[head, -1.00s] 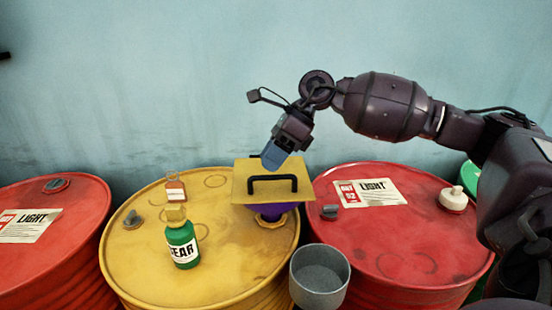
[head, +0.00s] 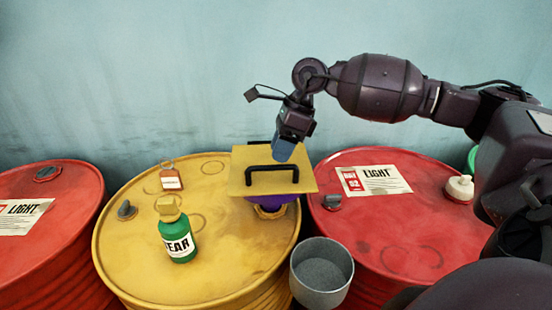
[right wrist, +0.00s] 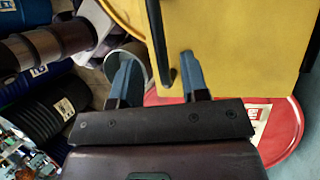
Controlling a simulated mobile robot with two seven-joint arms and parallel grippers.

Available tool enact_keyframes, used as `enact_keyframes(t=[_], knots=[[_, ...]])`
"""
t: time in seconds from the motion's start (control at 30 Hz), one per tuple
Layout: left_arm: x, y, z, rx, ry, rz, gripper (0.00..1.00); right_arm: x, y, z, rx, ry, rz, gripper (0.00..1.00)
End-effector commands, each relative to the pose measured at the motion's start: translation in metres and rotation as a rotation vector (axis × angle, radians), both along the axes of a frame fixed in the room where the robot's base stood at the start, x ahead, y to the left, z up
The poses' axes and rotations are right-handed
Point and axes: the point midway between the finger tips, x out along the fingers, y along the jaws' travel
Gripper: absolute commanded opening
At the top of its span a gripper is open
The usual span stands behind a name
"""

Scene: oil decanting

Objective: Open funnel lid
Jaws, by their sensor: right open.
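The funnel lid (head: 235,180) is a flat yellow square plate with a black bar handle (head: 272,170) on top. It lies closed over the purple funnel (head: 283,197), which stands on the yellow drum and is mostly hidden. My right gripper (head: 284,152) is open and empty, with its blue fingers pointing down near the lid's far edge, behind the handle. In the right wrist view the open fingers (right wrist: 158,72) show on either side of the black handle (right wrist: 158,40), over the yellow lid (right wrist: 230,45). Contact cannot be told. My left gripper is not in view.
A grey cup (head: 320,285) is in front, between the yellow drum and the right red drum (head: 400,240). A white-capped item (head: 460,187) stands on that red drum.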

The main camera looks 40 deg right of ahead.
Motion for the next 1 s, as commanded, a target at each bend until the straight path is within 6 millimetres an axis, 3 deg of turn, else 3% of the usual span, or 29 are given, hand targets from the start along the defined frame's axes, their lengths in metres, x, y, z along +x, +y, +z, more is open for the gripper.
enact_keyframes(t=[0.23, 0.6, 0.63, 0.9, 1.0], knots=[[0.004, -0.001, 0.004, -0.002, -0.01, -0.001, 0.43, 0.001, 0.011, -0.024, 0.001, 0.001, -0.001, 0.41], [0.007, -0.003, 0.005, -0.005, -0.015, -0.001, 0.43, 0.001, 0.013, -0.028, 0.0, 0.0, -0.001, 0.41], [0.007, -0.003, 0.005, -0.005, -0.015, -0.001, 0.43, 0.001, 0.013, -0.028, 0.0, 0.0, -0.001, 0.4], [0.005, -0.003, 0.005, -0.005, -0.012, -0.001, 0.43, 0.001, 0.013, -0.028, 0.0, 0.0, 0.0, 0.0], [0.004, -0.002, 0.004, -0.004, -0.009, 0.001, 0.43, 0.001, 0.013, -0.028, 0.0, 0.0, 0.0, 0.0]])
